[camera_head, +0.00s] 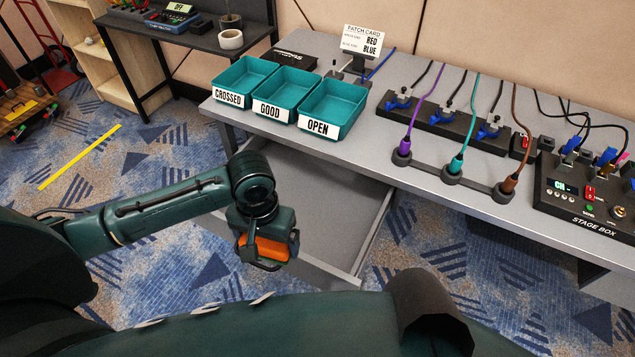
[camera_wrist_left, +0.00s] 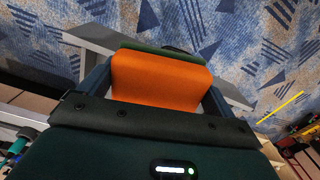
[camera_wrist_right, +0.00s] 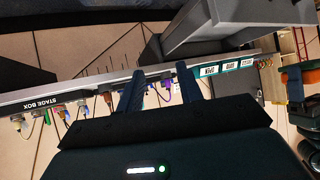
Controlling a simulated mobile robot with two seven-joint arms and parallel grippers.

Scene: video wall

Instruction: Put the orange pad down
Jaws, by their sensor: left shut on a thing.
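The orange pad (camera_head: 266,249) is held in my left gripper (camera_head: 264,258), in front of the desk. In the left wrist view the orange pad (camera_wrist_left: 160,82) sits between the two fingers, with a dark green edge along its far side. In the head view the gripper overlaps an open drawer (camera_head: 345,200) under the desk; how high the pad is above it I cannot tell. My right gripper (camera_wrist_right: 160,85) shows in its own wrist view, fingers apart with nothing between them.
The desk (camera_head: 370,150) carries teal trays marked CROSSED (camera_head: 243,78), GOOD (camera_head: 283,95) and OPEN (camera_head: 333,106). A patch card (camera_head: 361,42), cables and a stage box (camera_head: 590,195) stand farther right. A dark side table (camera_head: 190,38) is at the back left. Open carpet lies left.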

